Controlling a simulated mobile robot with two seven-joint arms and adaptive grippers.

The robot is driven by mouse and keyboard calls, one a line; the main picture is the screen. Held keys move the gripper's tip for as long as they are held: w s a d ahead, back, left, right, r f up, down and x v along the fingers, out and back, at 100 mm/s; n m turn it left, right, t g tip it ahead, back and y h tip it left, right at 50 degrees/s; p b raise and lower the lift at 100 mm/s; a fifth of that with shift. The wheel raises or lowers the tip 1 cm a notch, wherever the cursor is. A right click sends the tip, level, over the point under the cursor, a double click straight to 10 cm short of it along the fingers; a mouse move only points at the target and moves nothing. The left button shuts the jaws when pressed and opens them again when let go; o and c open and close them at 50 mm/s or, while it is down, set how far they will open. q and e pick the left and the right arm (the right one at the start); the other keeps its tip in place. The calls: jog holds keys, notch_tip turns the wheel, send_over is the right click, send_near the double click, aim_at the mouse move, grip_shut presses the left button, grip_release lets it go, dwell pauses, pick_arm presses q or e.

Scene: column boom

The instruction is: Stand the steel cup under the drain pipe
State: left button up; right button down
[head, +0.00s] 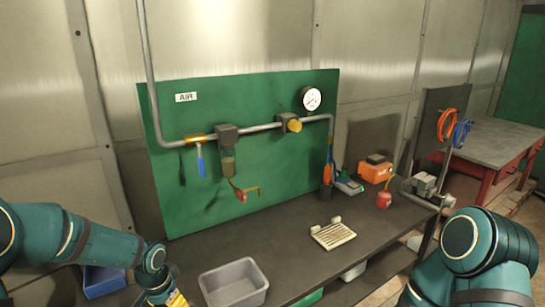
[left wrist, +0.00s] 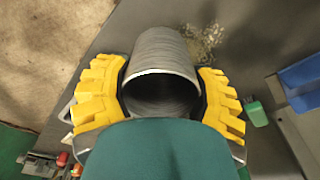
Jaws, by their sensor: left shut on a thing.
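In the left wrist view, my left gripper (left wrist: 159,88) has its yellow fingers on both sides of a grey steel cup (left wrist: 162,47). The cup's dark open mouth faces the wrist camera. In the head view, only part of my left gripper (head: 177,299) shows at the bottom edge, and the cup is not visible there. A thin brass drain pipe (head: 249,189) with a red part (head: 240,196) hangs below the filter bowl (head: 228,166) on the green board. The gripper is well below and left of the pipe. My right arm shows at bottom right; its gripper is out of view.
A grey bin (head: 234,284) stands on the dark bench near my left gripper. A slatted cream tray (head: 333,235) lies farther right. A blue bin (head: 103,281) is at lower left. The bench (head: 205,240) is clear below the drain pipe.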

pick_arm(q)
jog(key=s+d+f+n+b, duration=0.3)
jog(key=d+n+b, duration=0.1)
jog(key=d, duration=0.4)
jog(key=s+f, duration=0.4)
jog(key=f, duration=0.1)
jog(key=shift+s+n+y, duration=0.3)
jog(key=shift+s, duration=0.05)
